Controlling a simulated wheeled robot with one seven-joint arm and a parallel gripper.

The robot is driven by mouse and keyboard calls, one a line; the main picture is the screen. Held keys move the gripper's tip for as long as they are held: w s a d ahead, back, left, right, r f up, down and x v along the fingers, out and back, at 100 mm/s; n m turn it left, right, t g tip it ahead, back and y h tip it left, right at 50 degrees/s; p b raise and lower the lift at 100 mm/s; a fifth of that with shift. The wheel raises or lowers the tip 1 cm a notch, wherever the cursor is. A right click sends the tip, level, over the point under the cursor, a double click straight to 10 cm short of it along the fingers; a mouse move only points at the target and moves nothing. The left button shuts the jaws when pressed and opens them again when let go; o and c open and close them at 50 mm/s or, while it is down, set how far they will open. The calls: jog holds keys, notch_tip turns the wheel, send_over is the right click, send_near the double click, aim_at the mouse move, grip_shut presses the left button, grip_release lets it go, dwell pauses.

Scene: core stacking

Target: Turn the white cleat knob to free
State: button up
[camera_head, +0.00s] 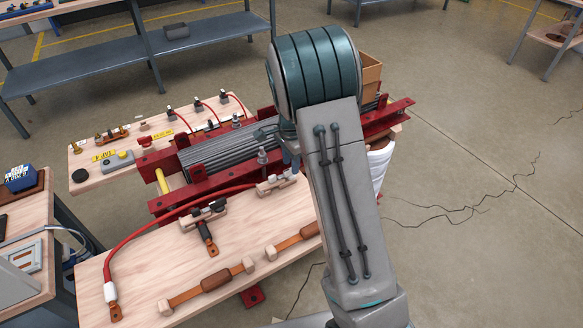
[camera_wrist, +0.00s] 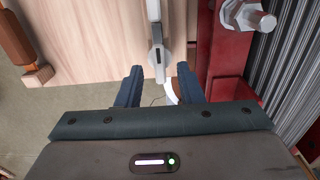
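A pale cleat (camera_head: 276,183) sits on the board beside the red frame in the head view. My gripper (camera_wrist: 160,80) is open, its two dark blue fingers apart. In the head view my arm hides most of the gripper.
The red frame (camera_wrist: 229,58) with a bolt (camera_wrist: 255,18) and grey laminations (camera_wrist: 297,60) stands close to the right finger. On the board (camera_head: 150,262) lie a red cable (camera_head: 150,223), a dark clamp (camera_head: 206,232) and a brown-handled strap (camera_head: 213,281). A cardboard box (camera_head: 371,72) stands behind my arm.

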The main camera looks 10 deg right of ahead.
jog(key=shift+f, duration=1.2)
grip_shut()
